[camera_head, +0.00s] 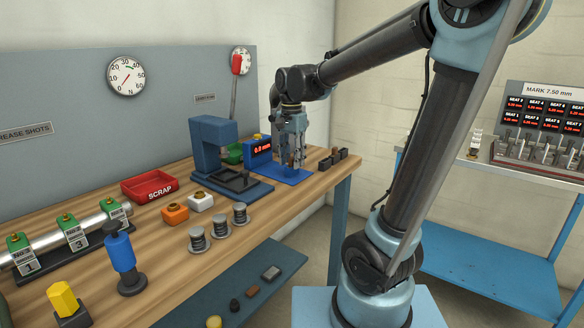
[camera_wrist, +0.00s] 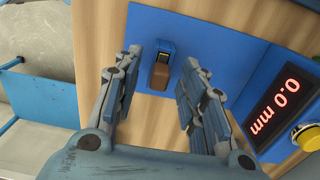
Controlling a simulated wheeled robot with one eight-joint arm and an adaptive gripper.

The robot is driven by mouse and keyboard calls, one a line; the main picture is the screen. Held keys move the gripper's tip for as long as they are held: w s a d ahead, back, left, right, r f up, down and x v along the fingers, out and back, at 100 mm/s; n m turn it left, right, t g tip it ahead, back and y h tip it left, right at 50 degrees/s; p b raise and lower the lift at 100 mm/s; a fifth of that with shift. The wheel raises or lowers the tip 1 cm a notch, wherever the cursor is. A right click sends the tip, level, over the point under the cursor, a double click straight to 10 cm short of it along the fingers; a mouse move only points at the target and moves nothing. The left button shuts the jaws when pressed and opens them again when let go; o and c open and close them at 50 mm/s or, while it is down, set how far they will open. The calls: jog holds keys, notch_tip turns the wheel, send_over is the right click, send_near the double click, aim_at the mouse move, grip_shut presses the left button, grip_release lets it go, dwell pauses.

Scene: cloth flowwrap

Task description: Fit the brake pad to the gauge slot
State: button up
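My gripper (camera_head: 290,163) hangs fingers-down over the blue pad at the right end of the wooden bench. In the wrist view my gripper (camera_wrist: 160,66) is open, with its two fingers well apart. Between them a small brown block (camera_wrist: 160,77), which looks like the brake pad, is at a blue bracket (camera_wrist: 166,45) that looks like the gauge slot. Visible gaps separate both fingers from the block. I cannot tell how deep the block sits in the bracket. The blue gauge display (camera_wrist: 285,103) beside it reads 0.0 mm. The fingers hide the block in the head view.
A blue press (camera_head: 212,145) stands left of the gauge, with a red SCRAP tray (camera_head: 149,185) beyond it. Dark blocks (camera_head: 334,160) lie close to the gripper's right. Several spools and coloured fittings stand along the bench. A second bench with a seat panel (camera_head: 545,120) is at right.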

jog(key=shift+r, duration=0.1)
notch_tip(320, 180, up, 12)
jog(key=f, duration=0.1)
jog(key=s+d+f+n+t, duration=0.1)
jog(key=s+d+f+n, duration=0.2)
jog(key=s+d+f, duration=0.6)
jog(key=s+d+f+n+t, duration=0.1)
jog(key=s+d+f+n, duration=0.3)
jog(key=s+d+f, duration=0.5)
notch_tip(320, 180, down, 8)
jog(key=shift+d+r, duration=0.15)
jog(key=shift+d, duration=1.05)
jog(key=shift+w+f, duration=0.2)
jog(key=shift+w, duration=0.25)
